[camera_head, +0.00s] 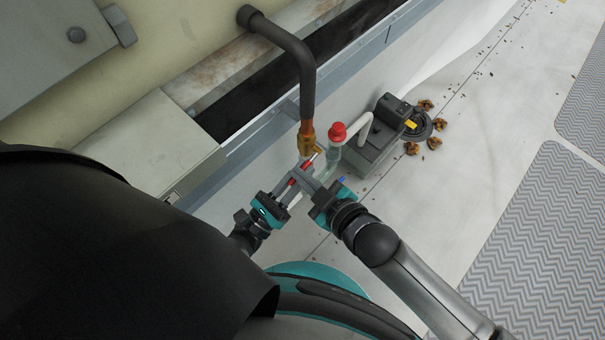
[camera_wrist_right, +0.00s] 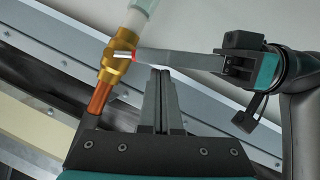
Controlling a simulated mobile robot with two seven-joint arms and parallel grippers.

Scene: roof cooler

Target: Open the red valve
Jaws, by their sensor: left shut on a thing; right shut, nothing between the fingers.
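The brass valve (camera_head: 307,138) sits at the lower end of a dark bent pipe. My right gripper (camera_head: 302,176) is shut and empty, beside the left fingers. Its closed fingertips (camera_wrist_right: 160,72) are below and right of the valve, apart from it.
A red-capped clear fitting (camera_head: 337,132) stands right of the valve, near a grey pump box (camera_head: 375,140) with a pale hose. Brown leaves (camera_head: 411,148) lie beyond it. A metal ledge (camera_head: 262,142) runs behind on the left.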

